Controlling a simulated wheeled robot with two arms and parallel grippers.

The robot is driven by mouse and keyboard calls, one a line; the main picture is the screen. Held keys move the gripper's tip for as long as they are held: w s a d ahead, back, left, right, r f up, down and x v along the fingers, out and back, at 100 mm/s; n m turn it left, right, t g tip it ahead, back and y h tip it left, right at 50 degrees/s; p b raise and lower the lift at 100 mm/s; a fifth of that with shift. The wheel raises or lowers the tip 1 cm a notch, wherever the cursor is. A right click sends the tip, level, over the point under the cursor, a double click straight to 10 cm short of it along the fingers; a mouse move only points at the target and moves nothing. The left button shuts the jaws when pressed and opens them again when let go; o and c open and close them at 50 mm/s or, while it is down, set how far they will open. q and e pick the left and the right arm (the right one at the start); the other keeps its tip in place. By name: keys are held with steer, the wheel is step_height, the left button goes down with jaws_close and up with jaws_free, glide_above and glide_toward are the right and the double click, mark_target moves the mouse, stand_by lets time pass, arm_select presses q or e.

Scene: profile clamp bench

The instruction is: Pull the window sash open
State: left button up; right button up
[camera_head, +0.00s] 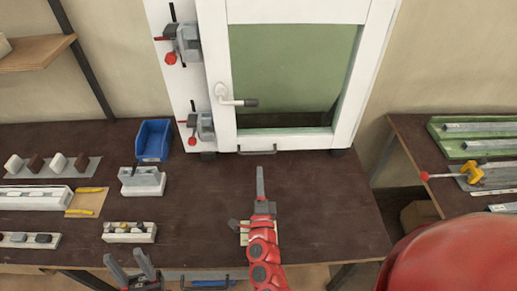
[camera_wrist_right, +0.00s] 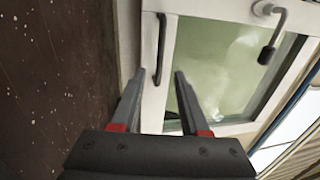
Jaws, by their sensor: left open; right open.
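The white window sash (camera_head: 227,62) holds a green pane (camera_head: 290,70) and stands upright at the back of the bench. I see no clear gap around it. Its lever handle (camera_head: 238,101) points sideways to the right, and it also shows in the right wrist view (camera_wrist_right: 272,40). A dark bar pull (camera_head: 258,151) is at the window's lower edge, also in the right wrist view (camera_wrist_right: 161,45). My right gripper (camera_head: 260,170) is open, just in front of the bar pull. In its wrist view the bar lines up between the fingertips (camera_wrist_right: 159,76). My left gripper (camera_head: 132,268) is open and empty at the front left.
Toggle clamps (camera_head: 188,44) with red tips sit on the white panel left of the window. A blue bin (camera_head: 153,140) and several fixtures (camera_head: 143,181) occupy the bench's left. The bench right of my right arm is clear. A second bench (camera_head: 420,150) stands at the right.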

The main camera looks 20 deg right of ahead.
mark_target(259, 154)
steer(key=p+x, duration=0.2)
steer(key=x, duration=0.7)
jaws_close()
stand_by(1.2)
